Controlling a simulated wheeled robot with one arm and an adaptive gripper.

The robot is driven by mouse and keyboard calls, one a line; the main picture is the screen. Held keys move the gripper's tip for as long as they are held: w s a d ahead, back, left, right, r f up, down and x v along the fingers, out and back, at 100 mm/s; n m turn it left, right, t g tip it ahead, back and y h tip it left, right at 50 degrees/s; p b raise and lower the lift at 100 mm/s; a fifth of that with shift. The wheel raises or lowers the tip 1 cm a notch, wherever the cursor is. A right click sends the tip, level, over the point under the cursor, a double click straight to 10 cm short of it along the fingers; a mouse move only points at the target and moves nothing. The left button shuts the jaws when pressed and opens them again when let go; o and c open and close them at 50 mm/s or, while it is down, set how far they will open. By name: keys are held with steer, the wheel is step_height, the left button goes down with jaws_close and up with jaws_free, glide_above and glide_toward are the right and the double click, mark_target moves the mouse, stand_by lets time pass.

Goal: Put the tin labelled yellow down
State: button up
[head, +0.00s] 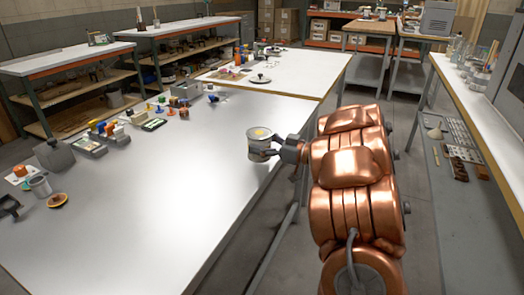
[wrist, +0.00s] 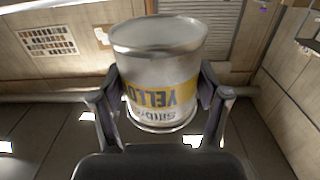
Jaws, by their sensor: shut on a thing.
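The tin labelled yellow (wrist: 160,70) is a metal can with a yellow band; its lettering appears upside down in the wrist view. My gripper (wrist: 161,95) is shut on it, one finger on each side. In the head view the tin (head: 262,151) shows a yellow spot on its top and looks upright. My gripper (head: 280,146) holds it from the right, at the right edge of the long white table (head: 150,215). I cannot tell whether the tin's base touches the table.
The near and middle parts of the white table are bare. Several small coloured items (head: 105,128) and grey blocks line its far left side. Another white table (head: 300,70) adjoins behind. A side bench (head: 470,100) runs along the right.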

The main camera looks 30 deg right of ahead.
steer(key=shift+f, duration=1.05)
steer(key=shift+f, duration=0.1)
steer(key=o, duration=1.4)
steer(key=v, duration=1.2)
